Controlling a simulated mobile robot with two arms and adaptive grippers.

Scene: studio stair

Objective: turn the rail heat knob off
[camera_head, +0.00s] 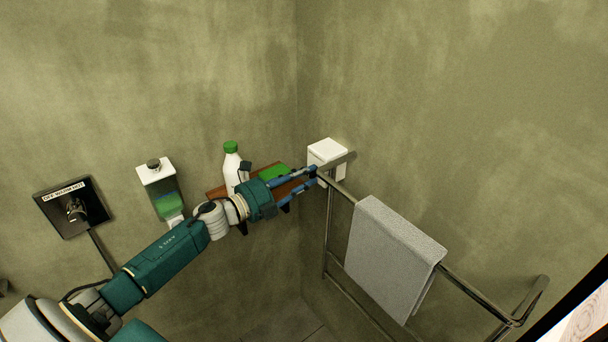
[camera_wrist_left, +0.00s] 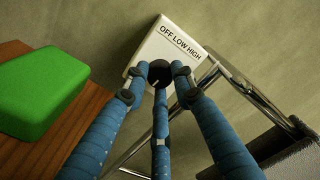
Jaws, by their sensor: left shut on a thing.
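The rail heat control is a white box (camera_head: 327,151) on the right wall near the corner, at the end of the metal towel rail. In the left wrist view its face (camera_wrist_left: 152,50) reads OFF LOW HIGH, with a round dark knob (camera_wrist_left: 160,70) below the label. My left gripper (camera_head: 314,174) reaches the box from the left, with its blue fingers shut on the knob. In the head view the fingers hide the knob. My right gripper is not in view.
A grey towel (camera_head: 390,258) hangs on the metal rail (camera_head: 463,285). A wooden shelf (camera_head: 216,191) behind my gripper holds a white bottle with a green cap (camera_head: 231,168) and a green block (camera_wrist_left: 42,92). A soap dispenser (camera_head: 157,173) and a dark control plate (camera_head: 90,200) are on the left wall.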

